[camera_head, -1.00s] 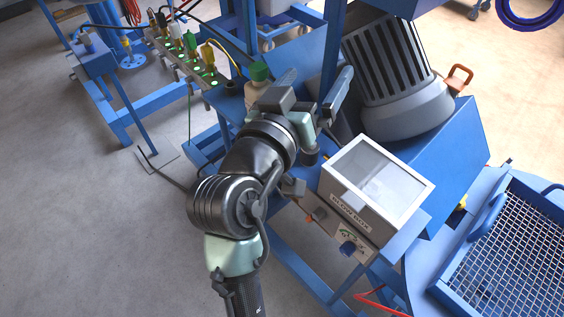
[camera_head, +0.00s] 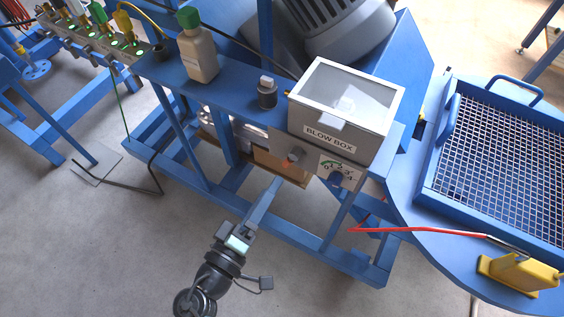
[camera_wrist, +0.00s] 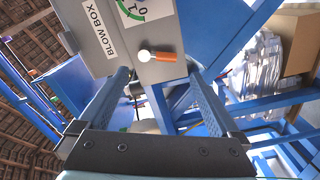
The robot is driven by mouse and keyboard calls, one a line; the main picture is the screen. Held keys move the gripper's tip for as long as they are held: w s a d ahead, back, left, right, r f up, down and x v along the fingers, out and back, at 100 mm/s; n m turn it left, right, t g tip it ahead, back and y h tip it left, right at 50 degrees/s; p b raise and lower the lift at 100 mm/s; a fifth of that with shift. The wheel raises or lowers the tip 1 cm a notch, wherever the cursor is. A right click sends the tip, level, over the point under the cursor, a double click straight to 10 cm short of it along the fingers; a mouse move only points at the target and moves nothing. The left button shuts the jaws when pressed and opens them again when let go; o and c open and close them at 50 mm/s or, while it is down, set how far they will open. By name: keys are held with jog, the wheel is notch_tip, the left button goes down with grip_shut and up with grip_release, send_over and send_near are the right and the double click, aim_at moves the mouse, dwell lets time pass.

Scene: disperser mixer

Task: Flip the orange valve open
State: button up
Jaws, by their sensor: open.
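The orange valve (camera_wrist: 162,72) is a small orange lever on the grey panel under the blow box (camera_wrist: 97,35). My gripper (camera_head: 275,184) is open below and in front of the panel. In the wrist view my gripper (camera_wrist: 158,78) has a finger on either side of the valve, with nothing held. Contact cannot be told.
A green-capped bottle (camera_head: 198,55) and a small dark fitting (camera_head: 267,94) stand left. A mesh grate (camera_head: 505,160) is at right. The floor around my arm is clear.

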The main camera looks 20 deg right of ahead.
aim_at(287, 162)
jog(key=p+x, duration=0.1)
jog(key=x, duration=0.6)
jog(key=shift+w+d, duration=0.1)
